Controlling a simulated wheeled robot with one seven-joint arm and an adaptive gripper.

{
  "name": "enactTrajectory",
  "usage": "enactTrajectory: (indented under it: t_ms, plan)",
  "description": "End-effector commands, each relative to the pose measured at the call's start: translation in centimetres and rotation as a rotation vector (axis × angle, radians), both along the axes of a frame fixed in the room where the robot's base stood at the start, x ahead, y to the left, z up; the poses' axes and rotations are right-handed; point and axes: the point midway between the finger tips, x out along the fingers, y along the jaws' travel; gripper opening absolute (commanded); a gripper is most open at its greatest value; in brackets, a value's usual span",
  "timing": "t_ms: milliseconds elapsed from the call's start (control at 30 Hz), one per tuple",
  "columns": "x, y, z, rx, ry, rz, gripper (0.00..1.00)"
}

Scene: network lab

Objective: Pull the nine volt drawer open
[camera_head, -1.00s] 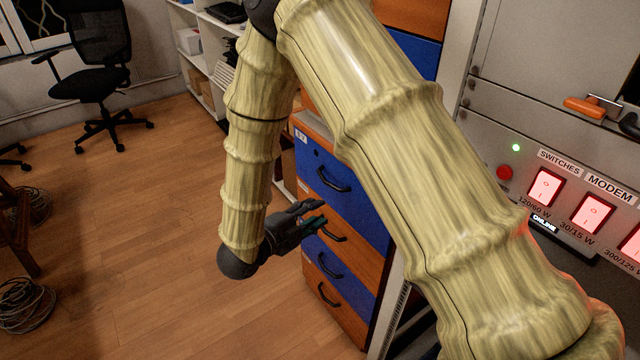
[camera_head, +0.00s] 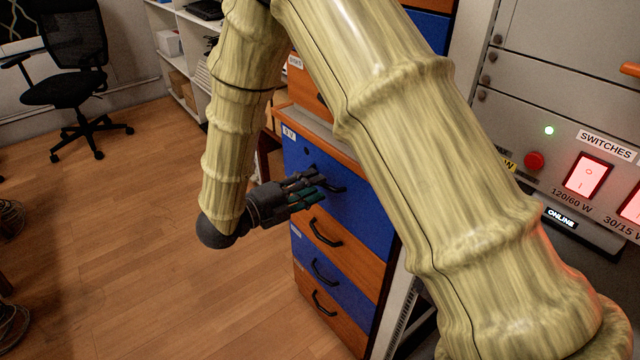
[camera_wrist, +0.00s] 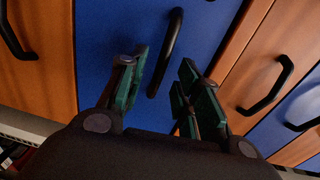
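A blue drawer (camera_head: 355,212) with a black bar handle is the top one in the lower drawer cabinet. A small white label (camera_head: 289,132) sits at its upper left, too small to read surely. My gripper (camera_head: 318,187) is in front of this drawer, its fingertips at the handle. In the wrist view my gripper (camera_wrist: 163,78) is open. The blue drawer front (camera_wrist: 105,25) fills the middle there, and its black handle (camera_wrist: 168,50) shows between and ahead of the green-padded fingers. Contact with the handle cannot be told. The drawer looks closed.
Below are an orange drawer (camera_head: 325,238), a blue drawer (camera_head: 318,268) and another orange drawer (camera_head: 322,303), all with black handles. A grey switch panel (camera_head: 590,110) stands at right. An office chair (camera_head: 70,85) and shelves (camera_head: 185,60) are behind.

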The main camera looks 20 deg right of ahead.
Motion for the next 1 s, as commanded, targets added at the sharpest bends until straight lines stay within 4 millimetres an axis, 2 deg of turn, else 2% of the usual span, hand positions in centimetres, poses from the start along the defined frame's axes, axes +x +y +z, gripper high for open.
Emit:
enactTrajectory:
  t_ms: [233,633,800,1000]
  plan:
    - [0.8,-2.3,-0.2,0.001,0.0,-0.001,0.33]
    - [1.0,-2.8,-0.2,0.001,0.0,0.001,0.33]
    - [1.0,-2.8,-0.2,0.001,0.0,0.001,0.02]
    - [1.0,-2.8,-0.2,0.001,0.001,0.001,0.0]
